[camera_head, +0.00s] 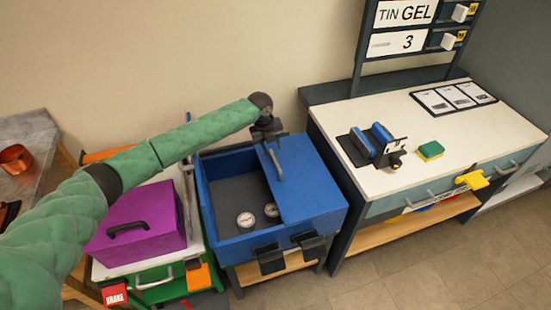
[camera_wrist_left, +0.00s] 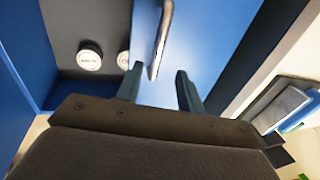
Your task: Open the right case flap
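The blue case (camera_head: 228,240) stands in the middle of the head view. Its right flap (camera_head: 312,185) lies flat over the right half, with a bar handle (camera_head: 276,164) near its left edge. In the left wrist view, the flap (camera_wrist_left: 200,40) and handle (camera_wrist_left: 158,45) show ahead of the fingers. My left gripper (camera_head: 268,136) is over the rear of the case by the handle. Its fingers (camera_wrist_left: 158,88) are apart, and the handle's near end is just beyond the gap between them; whether they touch is unclear. My right gripper is out of view.
The case's left half is uncovered, with two round tins (camera_head: 245,219) on its dark floor. Two black latches (camera_head: 270,260) are on the front. A purple box (camera_head: 140,222) stands left; a white-topped workbench (camera_head: 440,125) stands right with a clamp fixture (camera_head: 372,145) and a sponge (camera_head: 430,151).

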